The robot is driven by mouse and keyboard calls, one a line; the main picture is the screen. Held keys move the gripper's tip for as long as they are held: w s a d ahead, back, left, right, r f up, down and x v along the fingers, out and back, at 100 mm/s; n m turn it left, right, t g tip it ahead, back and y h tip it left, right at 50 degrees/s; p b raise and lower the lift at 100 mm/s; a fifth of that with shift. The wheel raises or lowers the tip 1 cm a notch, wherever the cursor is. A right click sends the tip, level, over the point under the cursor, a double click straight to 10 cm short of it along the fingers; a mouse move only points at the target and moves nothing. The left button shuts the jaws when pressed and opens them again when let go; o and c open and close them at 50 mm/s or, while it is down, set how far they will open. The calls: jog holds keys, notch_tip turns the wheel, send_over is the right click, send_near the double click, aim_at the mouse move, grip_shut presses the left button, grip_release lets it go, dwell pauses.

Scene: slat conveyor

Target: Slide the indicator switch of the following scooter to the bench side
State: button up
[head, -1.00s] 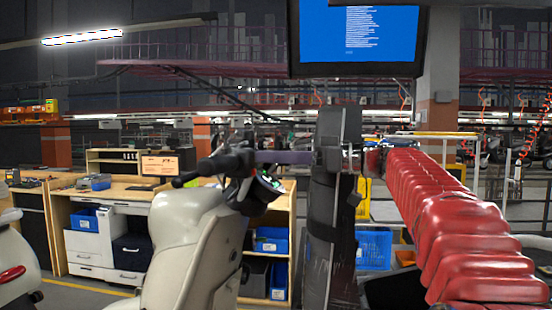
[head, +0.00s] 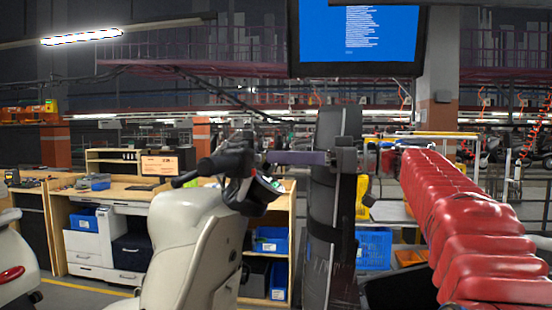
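The indicator switch is too small to tell. My gripper (head: 266,166) is at the end of the purple-grey link, close to the right side of the handlebar. Its fingers merge with the dark parts there, so I cannot tell whether it is open or shut, or touching. A wooden bench (head: 130,194) stands behind the scooter.
Another scooter (head: 12,262) with a red tail light is cut off at the left edge. Blue bins (head: 373,250) and a yellow frame stand behind my arm. A blue screen (head: 357,38) hangs above. Open floor shows at lower left.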

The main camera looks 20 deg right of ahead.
jog(key=v, duration=1.1)
jog(key=shift+s, duration=0.1)
